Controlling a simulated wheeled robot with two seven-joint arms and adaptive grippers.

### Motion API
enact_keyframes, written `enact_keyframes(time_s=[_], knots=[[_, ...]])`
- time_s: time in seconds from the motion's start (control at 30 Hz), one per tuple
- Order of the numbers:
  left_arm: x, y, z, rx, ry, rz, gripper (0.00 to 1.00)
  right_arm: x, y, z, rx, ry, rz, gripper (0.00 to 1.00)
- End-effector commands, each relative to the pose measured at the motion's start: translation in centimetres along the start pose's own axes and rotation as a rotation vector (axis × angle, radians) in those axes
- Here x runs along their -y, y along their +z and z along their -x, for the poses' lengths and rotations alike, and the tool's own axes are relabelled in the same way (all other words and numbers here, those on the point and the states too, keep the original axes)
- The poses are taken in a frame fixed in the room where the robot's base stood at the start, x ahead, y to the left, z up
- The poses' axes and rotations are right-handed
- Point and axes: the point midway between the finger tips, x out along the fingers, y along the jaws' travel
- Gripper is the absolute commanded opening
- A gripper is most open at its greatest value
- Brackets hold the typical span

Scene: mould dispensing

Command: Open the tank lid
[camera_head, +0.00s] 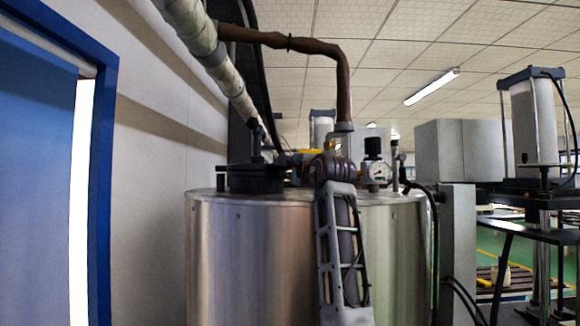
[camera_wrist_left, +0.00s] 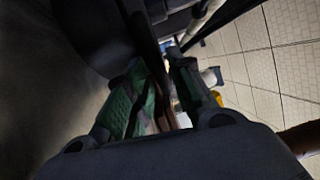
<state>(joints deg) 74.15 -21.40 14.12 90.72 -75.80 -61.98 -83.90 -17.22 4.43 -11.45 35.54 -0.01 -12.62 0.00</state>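The steel tank (camera_head: 250,250) stands upright in the middle of the head view. Its black round lid (camera_head: 255,180) lies flat on the left part of the top, with a dark upright handle (camera_head: 256,138) above it. My left gripper (camera_head: 284,158) is just right of the lid at about handle height, partly hidden by my wrist. In the left wrist view its two green-padded fingers (camera_wrist_left: 156,62) stand apart. A brownish strip shows in the gap between them; I cannot tell whether they touch anything. My right gripper is not in view.
A pale pipe (camera_head: 205,45) and a brown hose (camera_head: 320,47) run above the tank. A pressure gauge (camera_head: 378,169) stands on the tank top to the right. A blue door frame (camera_head: 103,160) is at left, a machine (camera_head: 535,125) at right.

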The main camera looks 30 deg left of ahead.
Motion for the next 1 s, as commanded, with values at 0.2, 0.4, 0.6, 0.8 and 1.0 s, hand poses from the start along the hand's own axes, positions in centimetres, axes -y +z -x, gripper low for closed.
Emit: enact_keyframes(time_s=[0.2, 0.4, 0.6, 0.8, 1.0], knots=[[-0.04, -0.01, -0.21, 0.000, 0.000, 0.000, 0.23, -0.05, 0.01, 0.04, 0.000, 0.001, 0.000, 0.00], [-0.06, -0.01, -0.19, 0.000, 0.000, 0.000, 0.14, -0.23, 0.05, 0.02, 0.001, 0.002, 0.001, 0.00], [-0.07, -0.02, -0.18, 0.000, 0.001, 0.000, 0.00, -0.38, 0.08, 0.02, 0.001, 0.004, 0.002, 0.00], [-0.09, -0.01, -0.18, 0.000, 0.001, 0.000, 0.00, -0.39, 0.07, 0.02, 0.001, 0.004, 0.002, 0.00], [-0.14, 0.37, -0.28, -0.003, 0.001, 0.001, 0.00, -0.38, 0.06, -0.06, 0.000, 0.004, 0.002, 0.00]])
